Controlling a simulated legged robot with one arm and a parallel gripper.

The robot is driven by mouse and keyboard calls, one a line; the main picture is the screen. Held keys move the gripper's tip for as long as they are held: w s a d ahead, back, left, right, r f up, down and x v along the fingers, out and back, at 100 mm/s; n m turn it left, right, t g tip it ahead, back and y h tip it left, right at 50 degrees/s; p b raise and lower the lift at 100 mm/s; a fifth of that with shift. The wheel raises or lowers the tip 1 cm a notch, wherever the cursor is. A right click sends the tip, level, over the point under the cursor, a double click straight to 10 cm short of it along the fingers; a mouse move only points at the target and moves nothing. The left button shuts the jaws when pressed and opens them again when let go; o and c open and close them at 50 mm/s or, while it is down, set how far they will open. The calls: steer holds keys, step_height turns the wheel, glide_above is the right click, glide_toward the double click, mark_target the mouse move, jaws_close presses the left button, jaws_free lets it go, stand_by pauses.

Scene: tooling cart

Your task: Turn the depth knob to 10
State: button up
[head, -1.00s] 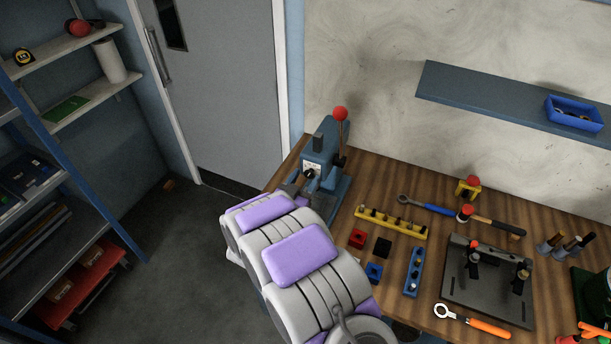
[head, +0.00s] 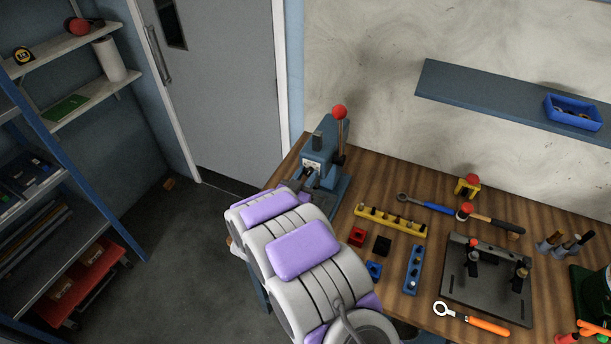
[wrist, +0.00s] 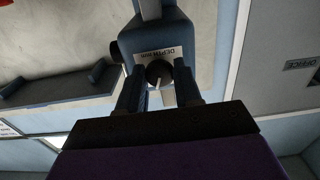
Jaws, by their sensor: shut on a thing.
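The depth knob (wrist: 158,70) is a small dark round knob with a white pointer line, seen in the wrist view. It sits below the white plate marked DEPTH mm (wrist: 153,54) on the front of the blue press (wrist: 200,40). My gripper (wrist: 159,84) is shut on the knob, one dark finger on each side. The fingers hide the knob's sides, and the scale cannot be read. In the head view the blue press (head: 317,155) stands at the bench's back left corner. My arm reaches its front and mostly hides the knob there.
The red-ball press lever (head: 340,113) rises at the press's right. A yellow rail (head: 390,222), several small blocks and hand tools lie on the wooden bench (head: 365,188) to the right.

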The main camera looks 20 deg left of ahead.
steer(key=shift+r+n+p, duration=0.1)
steer(key=shift+n+p, duration=0.2)
steer(key=shift+p, duration=0.1)
steer(key=shift+c, duration=0.2)
steer(key=shift+a+r+n+p, duration=0.1)
steer(key=shift+r+n+p, duration=0.05)
steer(key=shift+n+p, duration=0.45)
steer(key=n+p, duration=0.3)
steer(key=shift+a+n+p, duration=0.1)
steer(key=shift+n+p, duration=1.4)
steer(key=shift+n, duration=0.5)
steer(key=o, duration=0.7)
steer(key=shift+a, duration=0.1)
steer(key=o, duration=0.3)
steer(key=shift+a+f, duration=0.15)
steer(key=shift+f, duration=0.15)
steer(key=shift+o, duration=0.2)
